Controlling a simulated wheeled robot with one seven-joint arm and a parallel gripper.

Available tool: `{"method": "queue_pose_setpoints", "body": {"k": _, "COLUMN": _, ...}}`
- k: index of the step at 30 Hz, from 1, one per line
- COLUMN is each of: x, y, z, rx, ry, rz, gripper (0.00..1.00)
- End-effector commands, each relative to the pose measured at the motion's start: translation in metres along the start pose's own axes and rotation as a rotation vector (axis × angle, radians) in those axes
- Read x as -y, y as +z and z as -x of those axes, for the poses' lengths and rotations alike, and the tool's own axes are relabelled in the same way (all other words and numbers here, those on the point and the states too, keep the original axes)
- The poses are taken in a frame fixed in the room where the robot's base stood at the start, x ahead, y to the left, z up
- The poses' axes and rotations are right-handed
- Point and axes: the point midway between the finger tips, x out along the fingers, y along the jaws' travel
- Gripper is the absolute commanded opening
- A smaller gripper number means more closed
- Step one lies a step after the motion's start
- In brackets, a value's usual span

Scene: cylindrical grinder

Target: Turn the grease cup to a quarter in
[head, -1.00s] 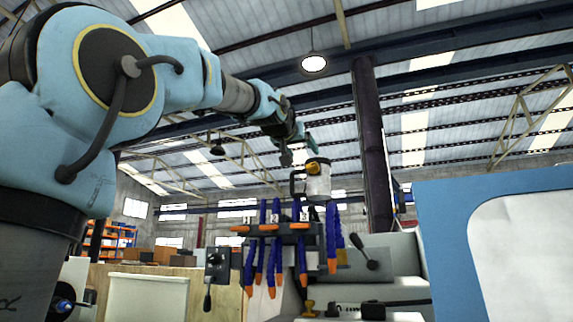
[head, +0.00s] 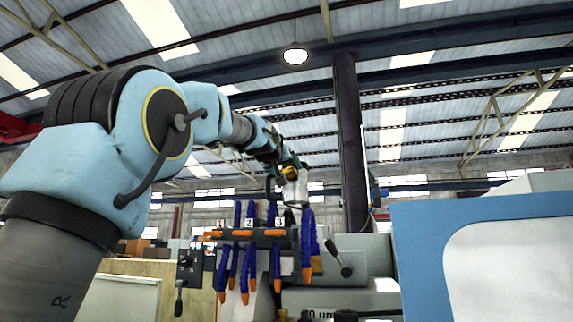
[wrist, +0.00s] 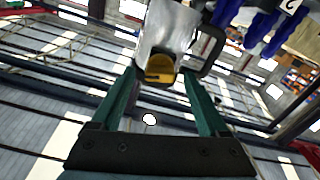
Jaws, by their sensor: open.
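A grey-white, mug-like body (head: 296,192) with a dark handle stands above the hose rack. A yellow piece (head: 290,171) sits at its upper part. In the wrist view the grey body (wrist: 170,30) is at the top, with the yellow piece (wrist: 160,69) on its near end. I cannot tell for sure which part is the grease cup. My gripper (wrist: 159,76) is open, its two green fingers on either side of the yellow piece, with gaps visible. In the head view my gripper (head: 283,161) is small and partly overlaps the mug-like body.
Blue hoses with orange tips (head: 249,255) hang from a numbered rack (head: 248,234) just below. A grey machine housing (head: 365,258) with a lever stands behind. A large blue-edged panel (head: 425,260) fills the right. A dark column (head: 348,140) rises behind.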

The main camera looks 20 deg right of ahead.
Motion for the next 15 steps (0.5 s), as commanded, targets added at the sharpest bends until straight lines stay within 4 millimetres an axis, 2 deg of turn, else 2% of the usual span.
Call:
{"method": "queue_pose_setpoints", "body": {"k": 10, "x": 0.0005, "y": 0.0002, "z": -0.0044, "rx": 0.0, "ry": 0.0, "rz": 0.0, "gripper": 0.78}}
{"method": "queue_pose_setpoints", "body": {"k": 15, "x": 0.0004, "y": 0.0002, "z": -0.0043, "rx": 0.0, "ry": 0.0, "rz": 0.0, "gripper": 0.6}}
